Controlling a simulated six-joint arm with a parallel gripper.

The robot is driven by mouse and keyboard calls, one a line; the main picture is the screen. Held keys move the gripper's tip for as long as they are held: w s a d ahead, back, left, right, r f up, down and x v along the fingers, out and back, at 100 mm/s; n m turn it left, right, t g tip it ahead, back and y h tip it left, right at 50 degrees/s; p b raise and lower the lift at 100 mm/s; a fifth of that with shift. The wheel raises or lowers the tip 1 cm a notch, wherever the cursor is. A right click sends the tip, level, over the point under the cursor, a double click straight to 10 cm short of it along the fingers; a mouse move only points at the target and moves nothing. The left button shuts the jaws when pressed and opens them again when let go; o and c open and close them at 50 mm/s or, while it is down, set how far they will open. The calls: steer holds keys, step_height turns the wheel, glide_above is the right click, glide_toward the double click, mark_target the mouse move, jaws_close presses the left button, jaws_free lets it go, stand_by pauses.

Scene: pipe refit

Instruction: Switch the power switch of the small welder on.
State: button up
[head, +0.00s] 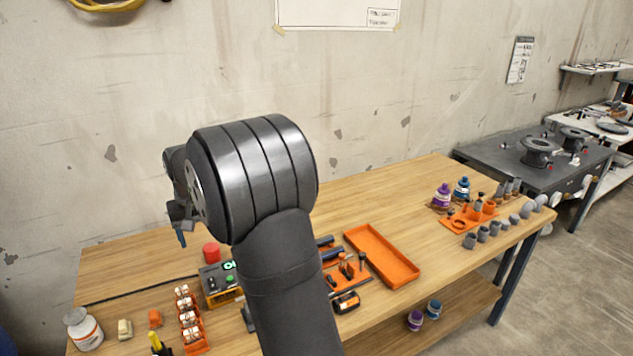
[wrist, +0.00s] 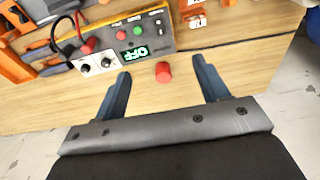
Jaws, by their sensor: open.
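The small welder (head: 217,286) stands on the wooden bench at the front left, partly hidden by my arm. In the wrist view its grey control panel (wrist: 110,48) carries dark knobs, a red and a green button, and a display (wrist: 133,54) reading OFF. A small light lever-like part (wrist: 158,22) sits at the panel's edge; I cannot tell for sure that it is the power switch. My gripper (wrist: 161,67) is open and empty, its fingertips beside the panel; the head view shows it (head: 181,237) left of the welder.
A red cylinder (head: 211,252) stands beside the welder; in the wrist view it (wrist: 162,72) shows between my fingers. An orange tray (head: 382,255) lies to the right.

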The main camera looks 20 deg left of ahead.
steer(key=c, duration=0.7)
steer(key=shift+s+d+f+t, duration=0.2)
steer(key=shift+f+t, duration=0.1)
steer(key=shift+f, duration=0.35)
jaws_close()
steer(key=shift+s+d+f+t+y, duration=0.1)
steer(key=shift+f+t+y, duration=0.15)
steer(key=shift+f+y, duration=0.2)
steer(key=shift+s+d+f+t+y, duration=0.1)
steer(key=shift+f+t+y, duration=0.2)
steer(key=shift+f, duration=0.2)
